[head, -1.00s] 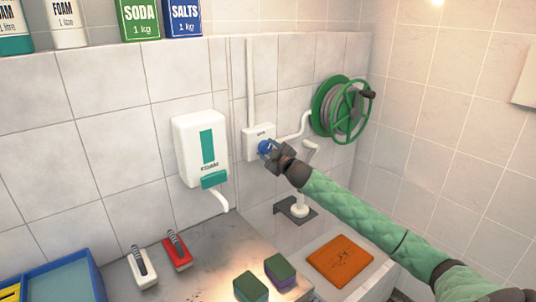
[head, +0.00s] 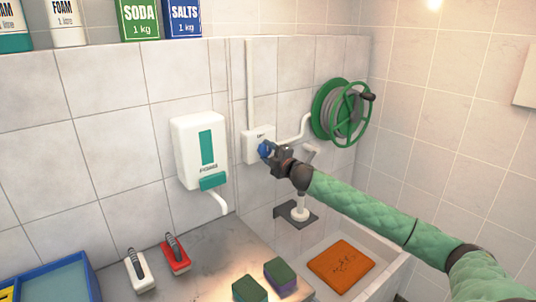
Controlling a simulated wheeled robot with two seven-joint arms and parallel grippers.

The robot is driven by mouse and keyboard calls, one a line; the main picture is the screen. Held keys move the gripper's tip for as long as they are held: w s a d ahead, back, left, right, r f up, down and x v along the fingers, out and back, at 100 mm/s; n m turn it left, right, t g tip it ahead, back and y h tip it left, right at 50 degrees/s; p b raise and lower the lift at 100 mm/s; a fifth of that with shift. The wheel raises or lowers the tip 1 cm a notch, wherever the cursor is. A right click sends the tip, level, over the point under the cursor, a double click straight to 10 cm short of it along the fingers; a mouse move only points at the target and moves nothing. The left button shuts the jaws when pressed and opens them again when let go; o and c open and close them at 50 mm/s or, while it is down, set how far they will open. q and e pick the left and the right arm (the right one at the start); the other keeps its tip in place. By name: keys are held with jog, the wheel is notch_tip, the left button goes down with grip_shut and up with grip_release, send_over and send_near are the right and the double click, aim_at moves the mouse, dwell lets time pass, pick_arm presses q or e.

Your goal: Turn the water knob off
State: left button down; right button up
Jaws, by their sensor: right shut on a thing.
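The blue water knob (head: 264,149) sits on the front of a white wall box (head: 251,140), to the right of the foam dispenser. My right gripper (head: 270,153), dark grey at the end of a green-sleeved arm, is shut on the knob. The gripper hides part of the knob and the lower right of the box. Lettering on the box is too small to read. My left gripper is not in view.
A foam dispenser (head: 200,150) hangs left of the box. A green hose reel (head: 343,112) is on the wall to the right. Below are two sponges (head: 280,272), brushes (head: 176,254) and a sink (head: 383,262) with an orange cloth (head: 341,266).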

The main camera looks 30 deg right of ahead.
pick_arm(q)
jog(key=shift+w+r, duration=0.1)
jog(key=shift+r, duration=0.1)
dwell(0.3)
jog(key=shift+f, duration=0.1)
pick_arm(e)
jog(key=o, duration=1)
jog(key=shift+s+f, duration=0.2)
jog(key=shift+s, duration=0.2)
pick_arm(q)
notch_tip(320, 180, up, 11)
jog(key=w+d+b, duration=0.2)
jog(key=b, duration=0.1)
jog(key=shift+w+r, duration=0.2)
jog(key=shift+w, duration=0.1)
pick_arm(e)
jog(key=s, duration=0.7)
jog(key=shift+d+f, duration=0.2)
jog(key=shift+d, duration=0.05)
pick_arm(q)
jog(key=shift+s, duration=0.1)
pick_arm(e)
jog(key=shift+f, duration=0.1)
